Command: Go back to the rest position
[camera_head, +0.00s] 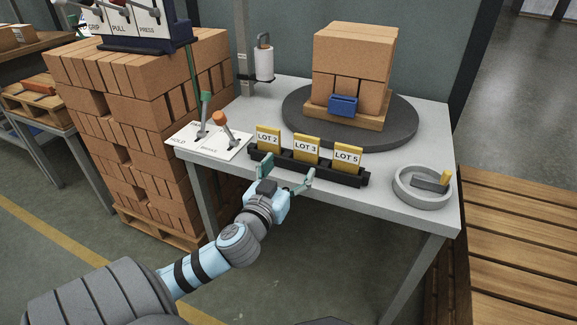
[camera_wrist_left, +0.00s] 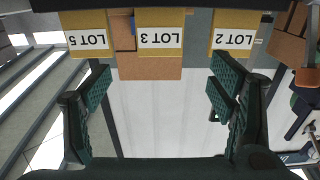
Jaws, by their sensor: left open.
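My left gripper (camera_head: 288,172) is open and empty at the front edge of the grey table (camera_head: 240,112), just in front of the black card rack (camera_head: 308,167). In the left wrist view its two fingers (camera_wrist_left: 158,92) stand wide apart with nothing between them. The rack holds yellow cards marked LOT 2 (camera_head: 268,138), LOT 3 (camera_head: 306,149) and LOT 5 (camera_head: 347,157); the wrist view shows them upside down. My right gripper is not in view.
A round dark turntable (camera_head: 400,128) bears bricks on a small pallet with a blue clip (camera_head: 343,105). A panel with a green lever (camera_head: 205,108) and an orange lever (camera_head: 221,119) stands at left. A grey ring dish (camera_head: 405,197) is at right. A stacked brick pallet (camera_head: 125,130) stands left.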

